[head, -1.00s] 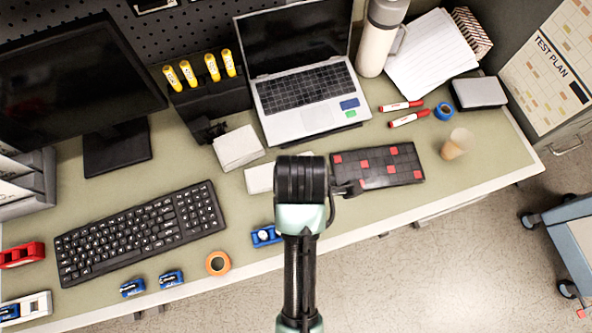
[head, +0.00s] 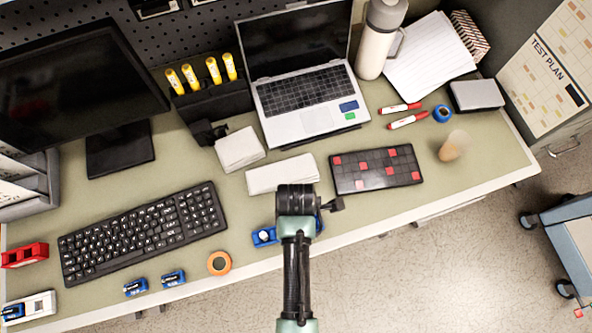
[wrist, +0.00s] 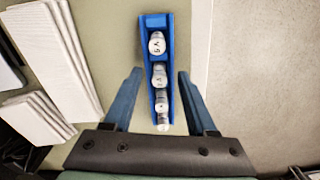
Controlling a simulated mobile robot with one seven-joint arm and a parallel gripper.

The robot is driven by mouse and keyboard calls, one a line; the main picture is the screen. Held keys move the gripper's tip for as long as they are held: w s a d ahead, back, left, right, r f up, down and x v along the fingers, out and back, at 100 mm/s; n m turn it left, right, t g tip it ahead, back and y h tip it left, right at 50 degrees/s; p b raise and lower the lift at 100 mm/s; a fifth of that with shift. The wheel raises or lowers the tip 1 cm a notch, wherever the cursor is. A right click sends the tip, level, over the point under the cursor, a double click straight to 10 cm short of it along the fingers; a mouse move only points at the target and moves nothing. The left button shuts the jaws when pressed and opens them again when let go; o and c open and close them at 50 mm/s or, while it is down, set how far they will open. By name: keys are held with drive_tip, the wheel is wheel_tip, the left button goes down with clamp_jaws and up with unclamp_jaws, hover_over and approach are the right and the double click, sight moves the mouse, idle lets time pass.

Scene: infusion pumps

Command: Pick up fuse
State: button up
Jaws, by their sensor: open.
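Several small silver-white fuses sit in a row in a narrow blue holder (wrist: 170,22). In the wrist view the far fuse (wrist: 157,44) shows a printed mark, and a middle fuse (wrist: 159,76) lies between my fingers. A near fuse (wrist: 162,103) is closer to the palm. My gripper (wrist: 160,74) is open and empty, with one blue finger on each side of the holder and a gap to both sides. In the head view the blue holder (head: 262,237) lies near the table's front edge, partly hidden by my arm. My fingertips are hidden there.
Stacked white pads (head: 282,174) lie behind the holder. A black grid board with red squares (head: 376,169) is to the right, an orange tape roll (head: 219,263) and a keyboard (head: 142,232) to the left. A laptop (head: 310,95) stands at the back.

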clamp_jaws()
idle(0.3)
